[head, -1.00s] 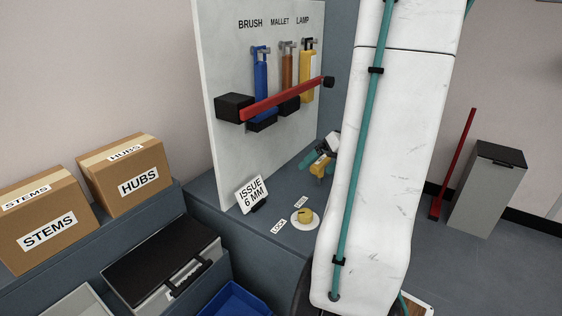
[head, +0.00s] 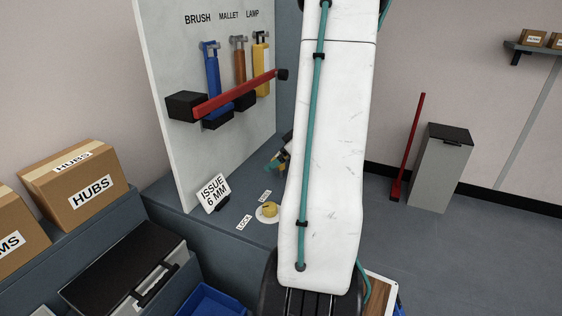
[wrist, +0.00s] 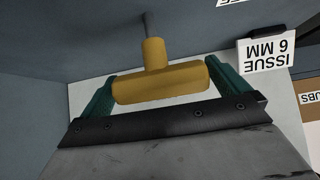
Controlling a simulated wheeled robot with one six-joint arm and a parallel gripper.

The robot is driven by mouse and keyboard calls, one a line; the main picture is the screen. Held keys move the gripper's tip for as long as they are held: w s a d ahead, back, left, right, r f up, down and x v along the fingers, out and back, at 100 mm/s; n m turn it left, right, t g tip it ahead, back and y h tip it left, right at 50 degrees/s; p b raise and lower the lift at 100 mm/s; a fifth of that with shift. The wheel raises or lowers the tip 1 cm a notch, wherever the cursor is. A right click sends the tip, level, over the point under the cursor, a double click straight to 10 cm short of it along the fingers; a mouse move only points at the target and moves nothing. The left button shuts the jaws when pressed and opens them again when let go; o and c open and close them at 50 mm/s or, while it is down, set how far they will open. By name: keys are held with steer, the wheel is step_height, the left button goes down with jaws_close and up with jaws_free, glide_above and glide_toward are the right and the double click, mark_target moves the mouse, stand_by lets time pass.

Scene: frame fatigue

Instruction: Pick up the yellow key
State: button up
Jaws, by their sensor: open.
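The yellow key (wrist: 160,84) is T-shaped, with a thick crossbar and a short stem. A thin grey shaft runs from the stem towards the grey surface. In the wrist view, my gripper (wrist: 164,86) is open, with one green finger beside each end of the crossbar. I cannot tell whether the fingers touch it. In the head view my gripper (head: 277,163) shows only partly at the left edge of my white arm, above the grey bench. My arm hides most of the key there.
The ISSUE 6 MM sign (head: 213,192) stands beside the white tool board (head: 158,110). A red bar (head: 235,95) sticks out from the board. Open floor (head: 480,255) lies to the right.

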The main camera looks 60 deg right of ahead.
steer(key=shift+w+f, duration=0.45)
steer(key=c, duration=0.9)
steer(key=shift+r, duration=0.1)
steer(key=shift+c, duration=0.2)
